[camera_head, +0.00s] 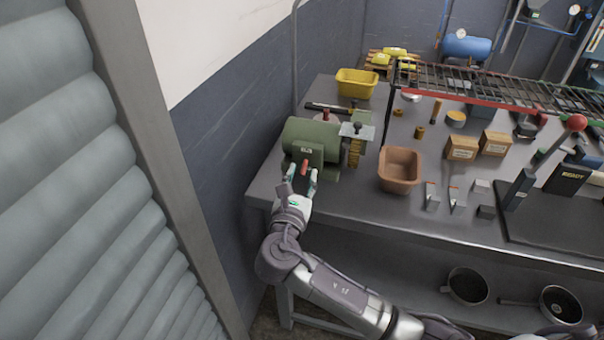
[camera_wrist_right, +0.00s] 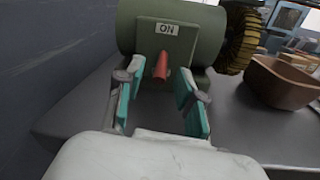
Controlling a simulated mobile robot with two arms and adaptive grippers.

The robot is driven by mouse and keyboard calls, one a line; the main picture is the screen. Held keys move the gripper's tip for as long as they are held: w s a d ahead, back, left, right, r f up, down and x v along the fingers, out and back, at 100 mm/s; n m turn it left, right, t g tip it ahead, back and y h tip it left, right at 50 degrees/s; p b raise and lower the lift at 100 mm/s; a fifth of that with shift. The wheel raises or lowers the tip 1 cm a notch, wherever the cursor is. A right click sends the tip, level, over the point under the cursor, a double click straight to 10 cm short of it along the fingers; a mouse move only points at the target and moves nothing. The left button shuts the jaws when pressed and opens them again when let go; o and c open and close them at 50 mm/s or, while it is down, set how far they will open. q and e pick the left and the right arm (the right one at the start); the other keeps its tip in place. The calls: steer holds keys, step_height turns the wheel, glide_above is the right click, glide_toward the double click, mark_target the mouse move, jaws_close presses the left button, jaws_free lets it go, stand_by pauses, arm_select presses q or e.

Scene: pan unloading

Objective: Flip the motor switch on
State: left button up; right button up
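The green motor (camera_head: 311,134) stands on the workbench at its left end, with a brass-coloured wheel on its right side. Its front plate bears an "ON" label (camera_wrist_right: 167,29). Below the label a red switch lever (camera_wrist_right: 162,66) sticks out; it also shows in the head view (camera_head: 304,167). My right gripper (camera_head: 301,181) is in front of the motor plate. In the right wrist view its two teal-padded fingers (camera_wrist_right: 158,95) are apart, one on each side of the lever, with visible gaps. Whether the lever tip lies between the fingertips in depth is hard to tell. My left gripper is not in view.
The workbench (camera_head: 340,205) carries a brown bin (camera_head: 400,170) right of the motor and a yellow bin (camera_head: 357,83) behind it. Small boxes (camera_head: 462,148) and blocks stand farther right. A wall (camera_head: 225,140) is close on the left. Pans (camera_head: 466,287) lie on the lower shelf.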

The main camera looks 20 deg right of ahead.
steer(key=shift+w+d, duration=0.2)
steer(key=shift+w, duration=0.15)
jaws_close()
